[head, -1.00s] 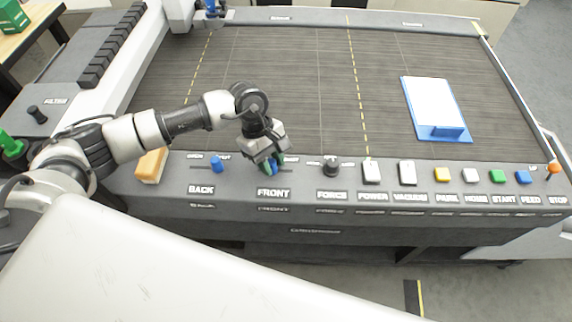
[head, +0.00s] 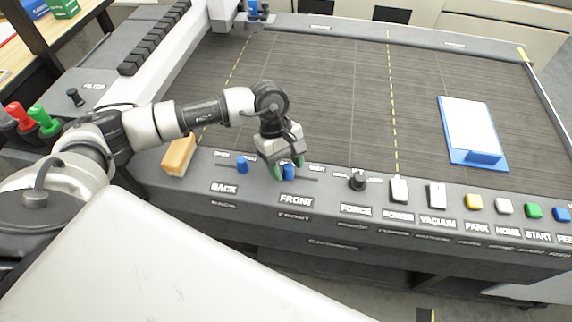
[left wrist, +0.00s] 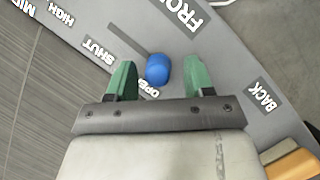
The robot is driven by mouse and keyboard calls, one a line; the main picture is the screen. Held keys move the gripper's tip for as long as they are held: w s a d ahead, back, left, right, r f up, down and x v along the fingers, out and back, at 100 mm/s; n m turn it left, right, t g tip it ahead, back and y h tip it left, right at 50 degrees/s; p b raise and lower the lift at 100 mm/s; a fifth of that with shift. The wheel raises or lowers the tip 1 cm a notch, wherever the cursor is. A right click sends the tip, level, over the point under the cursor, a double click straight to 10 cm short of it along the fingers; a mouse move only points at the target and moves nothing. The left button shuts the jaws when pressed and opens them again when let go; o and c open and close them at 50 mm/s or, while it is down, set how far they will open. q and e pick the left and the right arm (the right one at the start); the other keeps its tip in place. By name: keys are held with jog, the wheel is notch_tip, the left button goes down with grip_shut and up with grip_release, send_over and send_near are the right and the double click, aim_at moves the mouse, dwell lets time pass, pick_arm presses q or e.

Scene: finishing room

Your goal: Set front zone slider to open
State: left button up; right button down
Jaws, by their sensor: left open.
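The front zone slider is a blue knob (head: 289,172) in a slot above the FRONT label (head: 296,201) on the machine's front panel. In the left wrist view the blue knob (left wrist: 157,69) stands beside the OPEN label (left wrist: 148,88). Its bare slot runs up and left, past the SHUT label (left wrist: 98,50). My left gripper (head: 288,167) is open at the knob, with its green fingertips on either side. In the left wrist view the knob appears between the fingertips, with a gap on both sides. My right gripper is not in view.
The blue BACK slider (head: 242,165) and an orange-tan block (head: 179,155) are to the left. The FORCE knob (head: 357,181), POWER switch (head: 399,190) and several buttons are to the right. A blue clipboard with white paper (head: 472,132) lies on the dark bed (head: 330,80).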

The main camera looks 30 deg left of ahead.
pick_arm(q)
jog(key=b+v, duration=0.2)
jog(key=v, duration=0.8)
jog(key=shift+a+r+b, duration=0.15)
jog(key=shift+a+b, duration=0.15)
jog(key=shift+b, duration=0.1)
